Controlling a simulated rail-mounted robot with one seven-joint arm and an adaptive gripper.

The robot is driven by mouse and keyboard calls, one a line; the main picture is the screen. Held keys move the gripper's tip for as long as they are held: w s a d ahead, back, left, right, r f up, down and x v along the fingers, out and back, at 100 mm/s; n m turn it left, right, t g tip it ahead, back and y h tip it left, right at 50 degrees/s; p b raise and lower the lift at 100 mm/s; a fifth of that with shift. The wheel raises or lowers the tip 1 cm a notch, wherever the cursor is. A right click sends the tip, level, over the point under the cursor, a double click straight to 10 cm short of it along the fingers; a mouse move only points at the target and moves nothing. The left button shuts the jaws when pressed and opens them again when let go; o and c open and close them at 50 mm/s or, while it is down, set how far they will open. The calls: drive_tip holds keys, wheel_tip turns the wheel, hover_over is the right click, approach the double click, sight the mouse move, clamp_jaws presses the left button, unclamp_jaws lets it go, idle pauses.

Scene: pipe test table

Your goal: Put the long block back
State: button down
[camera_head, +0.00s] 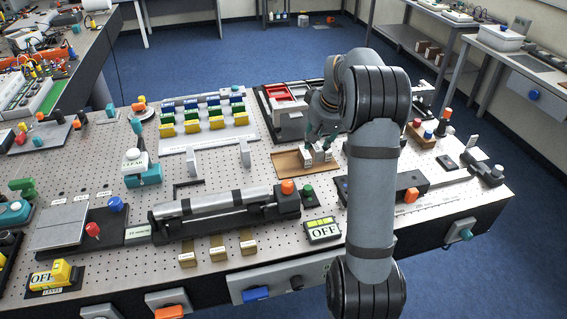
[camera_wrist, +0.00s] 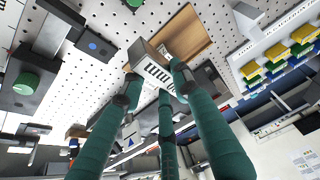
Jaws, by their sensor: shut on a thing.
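My gripper (camera_head: 322,139) is over the brown wooden tray (camera_head: 283,163), to the right of the table's middle. In the wrist view its teal fingers (camera_wrist: 160,80) are closed around a grey block with a white, black-lettered label (camera_wrist: 150,62). This block also shows under the fingers in the head view (camera_head: 308,157). Its full length is hidden by the fingers, so I cannot tell for sure that it is the long block. The block is at the tray's edge in the wrist view, where the bare tray (camera_wrist: 190,30) shows beside it. I cannot tell whether they touch.
A rack of blue, green and yellow blocks (camera_head: 205,118) stands left of the tray.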

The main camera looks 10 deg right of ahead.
drive_tip(key=w+a+f+p, duration=0.1)
drive_tip(key=w+a+f, duration=0.1)
drive_tip(key=w+a+f+p, duration=0.2)
drive_tip(key=w+a, duration=0.1)
drive_tip(key=w+a+f+p, duration=0.1)
drive_tip(key=w+a+f, duration=0.1)
drive_tip(key=w, duration=0.1)
drive_tip(key=shift+w+a+f, duration=0.1)
drive_tip(key=shift+a+f, duration=0.05)
drive_tip(key=shift+a, duration=0.05)
drive_tip(key=shift+w+a+f+p, duration=0.1)
drive_tip(key=shift+a+f+p, duration=0.05)
drive_tip(key=shift+p, duration=0.15)
wheel_tip(320, 180, down, 4)
drive_tip(key=shift+r+p, duration=0.1)
drive_tip(key=shift+p, duration=0.75)
drive_tip(key=shift+f, duration=0.2)
drive_tip(key=shift+f+b, duration=0.15)
drive_tip(key=shift+b, duration=0.2)
drive_tip(key=c, duration=1.3)
unclamp_jaws()
